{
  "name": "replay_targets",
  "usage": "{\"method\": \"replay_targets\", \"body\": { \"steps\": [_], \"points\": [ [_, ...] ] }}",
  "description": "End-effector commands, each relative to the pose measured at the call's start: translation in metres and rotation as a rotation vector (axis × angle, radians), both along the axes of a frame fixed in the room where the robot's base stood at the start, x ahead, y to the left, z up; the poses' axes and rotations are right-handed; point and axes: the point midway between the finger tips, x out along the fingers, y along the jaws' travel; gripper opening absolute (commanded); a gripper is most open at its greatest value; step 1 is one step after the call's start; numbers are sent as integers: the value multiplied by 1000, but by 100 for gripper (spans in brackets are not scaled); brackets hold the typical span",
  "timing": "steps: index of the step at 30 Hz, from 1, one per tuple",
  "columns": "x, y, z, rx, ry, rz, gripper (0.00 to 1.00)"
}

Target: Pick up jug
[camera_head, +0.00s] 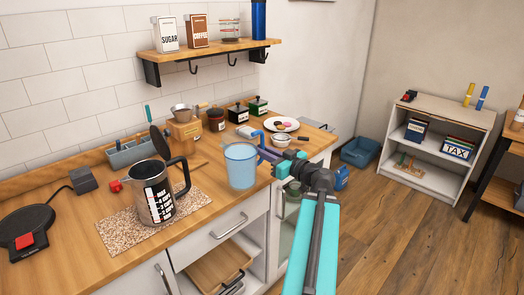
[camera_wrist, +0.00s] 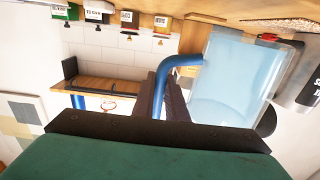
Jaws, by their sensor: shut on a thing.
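The jug (camera_head: 240,166) is light blue and see-through, with a blue handle, and looks upright near the front edge of the wooden counter. I cannot tell whether its base touches the counter. My gripper (camera_head: 268,157) comes in from the right and is shut on the jug's handle. In the wrist view the jug (camera_wrist: 238,80) fills the right side, and its blue handle (camera_wrist: 183,61) runs to the dark fingers of my gripper (camera_wrist: 162,92). The fingers hide part of the handle.
A steel measuring pot (camera_head: 153,193) stands on a speckled mat (camera_head: 113,236) left of the jug. A white plate (camera_head: 281,125), a bowl (camera_head: 281,140) and several small containers sit behind. A drawer below (camera_head: 219,267) is open.

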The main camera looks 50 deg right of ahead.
Motion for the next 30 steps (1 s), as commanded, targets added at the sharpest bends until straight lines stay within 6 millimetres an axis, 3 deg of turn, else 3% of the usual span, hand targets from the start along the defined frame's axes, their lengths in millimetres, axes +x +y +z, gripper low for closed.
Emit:
{"method": "replay_targets", "body": {
  "steps": [30],
  "points": [
    [-9, 1, 2, 4, -8, 2, 0]
  ]
}}
